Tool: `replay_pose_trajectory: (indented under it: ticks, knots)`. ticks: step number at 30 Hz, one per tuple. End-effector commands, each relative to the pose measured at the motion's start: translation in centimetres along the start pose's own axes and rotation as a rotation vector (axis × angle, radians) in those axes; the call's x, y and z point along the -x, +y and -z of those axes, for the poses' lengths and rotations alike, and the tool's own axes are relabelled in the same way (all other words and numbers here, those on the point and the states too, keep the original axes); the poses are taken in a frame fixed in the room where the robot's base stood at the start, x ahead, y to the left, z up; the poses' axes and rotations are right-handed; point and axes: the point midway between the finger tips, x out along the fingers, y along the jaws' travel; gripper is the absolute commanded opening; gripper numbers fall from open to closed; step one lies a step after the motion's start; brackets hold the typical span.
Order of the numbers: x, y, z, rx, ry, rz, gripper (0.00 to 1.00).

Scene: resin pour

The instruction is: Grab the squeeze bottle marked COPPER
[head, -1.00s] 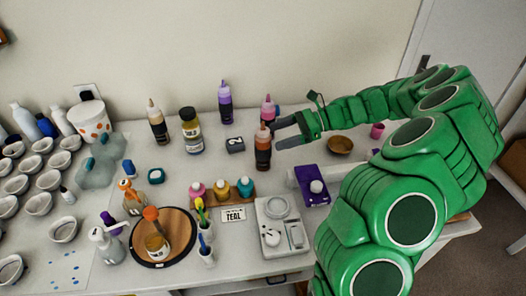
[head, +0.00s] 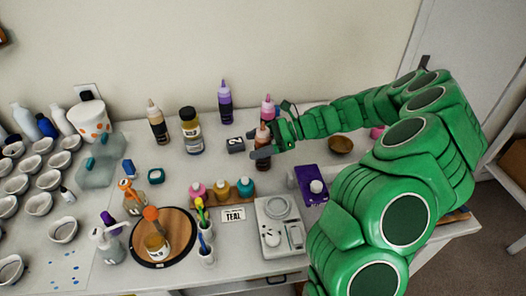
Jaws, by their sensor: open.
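A brown squeeze bottle with an orange-brown tip (head: 262,133) stands upright on the table in the middle of the head view. Its label is not readable here, so I cannot read COPPER on it, but its colour fits. My gripper (head: 265,146) is open at this bottle, coming from the right. A finger crosses in front of the bottle's middle and hides part of its body. I cannot tell whether the fingers touch it.
A pink bottle (head: 268,108) stands close behind, and a purple one (head: 225,103) behind left.

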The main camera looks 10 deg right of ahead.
Motion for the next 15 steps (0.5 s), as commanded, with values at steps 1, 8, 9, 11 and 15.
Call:
replay_pose_trajectory:
  ticks: [1, 8, 9, 11, 15]
  knots:
    - [0.02, 0.00, 0.00, 0.000, 0.000, 0.000, 0.82]
    - [0.02, 0.02, -0.01, 0.000, 0.000, -0.001, 0.53]
    - [0.03, 0.01, -0.01, 0.000, 0.000, -0.001, 0.47]
    - [0.02, 0.01, 0.00, 0.000, 0.000, -0.001, 0.38]
    - [0.03, 0.01, -0.01, 0.000, -0.001, -0.001, 0.16]
